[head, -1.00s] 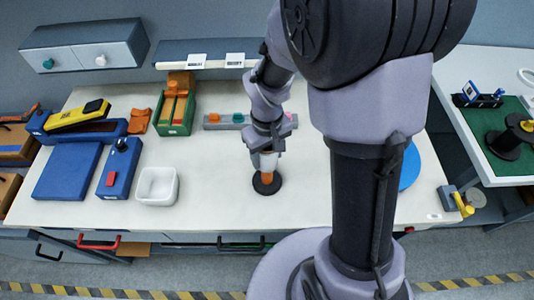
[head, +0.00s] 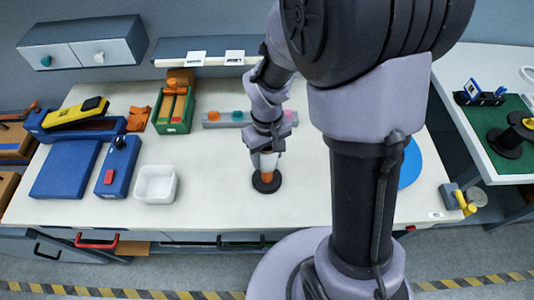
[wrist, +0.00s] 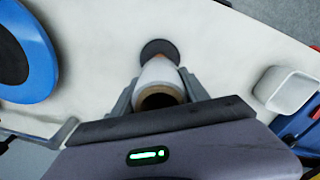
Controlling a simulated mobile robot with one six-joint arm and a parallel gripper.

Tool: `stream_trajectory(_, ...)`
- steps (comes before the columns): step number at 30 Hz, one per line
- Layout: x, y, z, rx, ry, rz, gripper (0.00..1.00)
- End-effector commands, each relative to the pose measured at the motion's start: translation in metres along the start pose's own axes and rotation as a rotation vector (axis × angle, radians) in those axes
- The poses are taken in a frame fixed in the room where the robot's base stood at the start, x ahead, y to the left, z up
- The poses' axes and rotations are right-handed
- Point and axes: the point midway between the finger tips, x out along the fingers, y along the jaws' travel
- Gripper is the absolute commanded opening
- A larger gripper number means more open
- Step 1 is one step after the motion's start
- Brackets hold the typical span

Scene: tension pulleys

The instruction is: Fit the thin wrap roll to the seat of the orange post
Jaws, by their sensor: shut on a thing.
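My gripper (head: 265,150) is shut on the thin wrap roll (head: 265,162), a white cylinder with a brown core. In the wrist view the roll (wrist: 159,74) sits between the two fingers, its open core end facing the camera. The orange post (head: 267,177) stands on a round black base (head: 267,187) on the white table. The roll is upright, directly over the post or around its top, with orange showing below it. Whether its lower end rests on the seat cannot be told. The black base also shows beyond the roll in the wrist view (wrist: 160,47).
A white square bin (head: 156,184) stands left of the post. A blue disc (wrist: 24,55) is on the other side. Table around the base is clear.

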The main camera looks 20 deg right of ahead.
Motion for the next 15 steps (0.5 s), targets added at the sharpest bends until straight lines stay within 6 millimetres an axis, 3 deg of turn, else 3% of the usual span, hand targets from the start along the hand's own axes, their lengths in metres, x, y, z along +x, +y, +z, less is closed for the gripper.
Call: stream_trajectory(15,0.020,0.000,0.000,0.000,-0.001,0.000,0.07)
